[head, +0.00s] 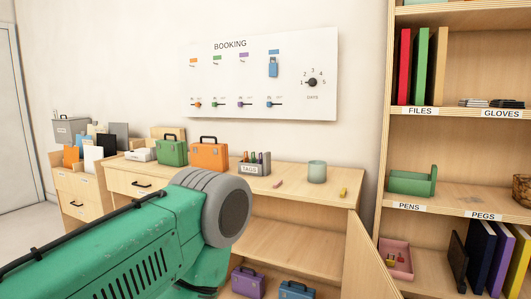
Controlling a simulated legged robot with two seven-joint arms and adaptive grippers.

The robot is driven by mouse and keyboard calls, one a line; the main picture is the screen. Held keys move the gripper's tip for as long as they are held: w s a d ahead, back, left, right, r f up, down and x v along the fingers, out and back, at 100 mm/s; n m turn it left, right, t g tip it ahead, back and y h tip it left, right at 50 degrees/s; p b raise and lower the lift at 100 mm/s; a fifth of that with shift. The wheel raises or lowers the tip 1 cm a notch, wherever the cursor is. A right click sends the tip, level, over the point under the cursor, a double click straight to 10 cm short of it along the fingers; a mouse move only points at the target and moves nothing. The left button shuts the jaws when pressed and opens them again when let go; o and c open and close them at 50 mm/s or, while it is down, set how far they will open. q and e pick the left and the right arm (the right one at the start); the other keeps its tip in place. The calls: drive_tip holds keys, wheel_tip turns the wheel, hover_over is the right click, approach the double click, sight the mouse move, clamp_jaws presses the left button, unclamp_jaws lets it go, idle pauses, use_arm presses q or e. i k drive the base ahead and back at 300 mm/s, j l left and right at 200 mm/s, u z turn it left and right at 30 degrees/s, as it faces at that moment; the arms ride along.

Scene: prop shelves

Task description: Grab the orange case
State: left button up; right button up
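The orange case (209,155) stands upright on the top of the wooden counter (305,182), with its dark handle up. A green case (171,151) stands just left of it, and a grey tags holder (255,163) stands to its right. A green arm part of mine, with a grey ribbed round end, fills the lower left foreground. It is in front of the counter, and neither gripper shows. The orange case's front is in clear view, with nothing holding it.
Below are a purple case (248,281) and a blue case (296,290). A tall shelf (384,120) stands at right. A booking board (261,77) hangs behind.

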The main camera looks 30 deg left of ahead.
sight(211, 156)
drive_tip(key=i+j+z, duration=0.1)
drive_tip(key=j+z, duration=0.3)
drive_tip(key=j, duration=0.4)
drive_tip(key=j+z, duration=0.4)
drive_tip(key=j, duration=0.35)
drive_tip(key=k+j+z, duration=0.15)
drive_tip(key=j+z, duration=0.25)
drive_tip(key=j, duration=0.4)
